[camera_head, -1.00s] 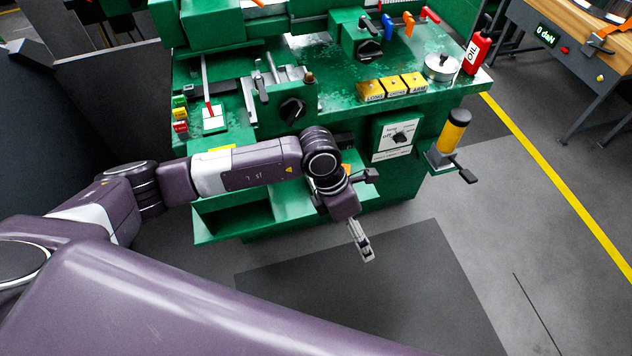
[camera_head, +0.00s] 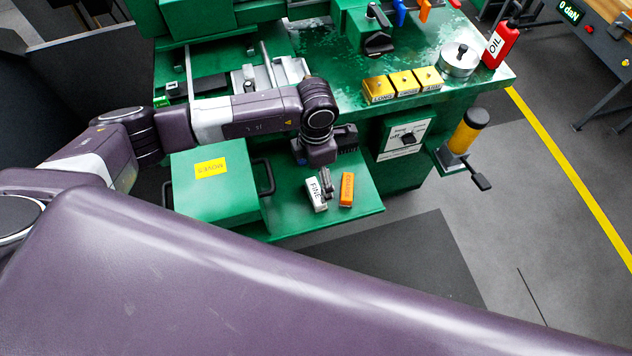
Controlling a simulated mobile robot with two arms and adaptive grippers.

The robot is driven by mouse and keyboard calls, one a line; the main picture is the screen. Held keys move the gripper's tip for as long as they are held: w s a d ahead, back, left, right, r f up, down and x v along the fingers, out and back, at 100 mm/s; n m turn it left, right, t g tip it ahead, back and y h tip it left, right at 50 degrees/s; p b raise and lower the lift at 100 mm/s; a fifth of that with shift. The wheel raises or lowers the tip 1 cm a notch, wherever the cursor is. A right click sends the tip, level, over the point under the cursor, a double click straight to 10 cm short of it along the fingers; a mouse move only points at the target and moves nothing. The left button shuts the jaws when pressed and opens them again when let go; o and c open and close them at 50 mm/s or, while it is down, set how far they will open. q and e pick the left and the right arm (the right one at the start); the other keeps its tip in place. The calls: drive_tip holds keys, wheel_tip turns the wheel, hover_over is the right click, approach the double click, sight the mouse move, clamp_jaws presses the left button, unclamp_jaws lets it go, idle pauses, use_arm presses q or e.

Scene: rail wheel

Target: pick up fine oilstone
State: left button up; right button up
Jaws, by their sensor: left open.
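The fine oilstone (camera_head: 315,196) is a pale block marked FINE. It lies on a green shelf (camera_head: 362,208) low on the front of the green machine. My left gripper (camera_head: 328,191) points down over the shelf, at the right edge of the fine oilstone in the picture. Its jaws are open, and part of them overlaps the stone's right side. I cannot tell whether they touch it. My right gripper is not in view.
An orange block (camera_head: 346,190) lies just right of the gripper on the same shelf. A green box labelled MOVES (camera_head: 212,186) with handles stands left of it. Yellow blocks (camera_head: 403,83), a round metal tin (camera_head: 459,61) and a red oil bottle (camera_head: 501,45) are on the bench above.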

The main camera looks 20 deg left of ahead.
sight(318, 190)
use_arm(q)
drive_tip(key=f, duration=0.1)
drive_tip(key=f+p, duration=0.1)
drive_tip(key=s+f, duration=0.1)
drive_tip(key=shift+s+d+p, duration=0.1)
drive_tip(key=shift+d+p, duration=0.25)
drive_tip(key=shift+d, duration=0.05)
drive_tip(key=f, duration=0.3)
drive_tip(key=shift+w+f+p, duration=0.2)
drive_tip(key=shift+p, duration=0.1)
drive_tip(key=c, duration=1.4)
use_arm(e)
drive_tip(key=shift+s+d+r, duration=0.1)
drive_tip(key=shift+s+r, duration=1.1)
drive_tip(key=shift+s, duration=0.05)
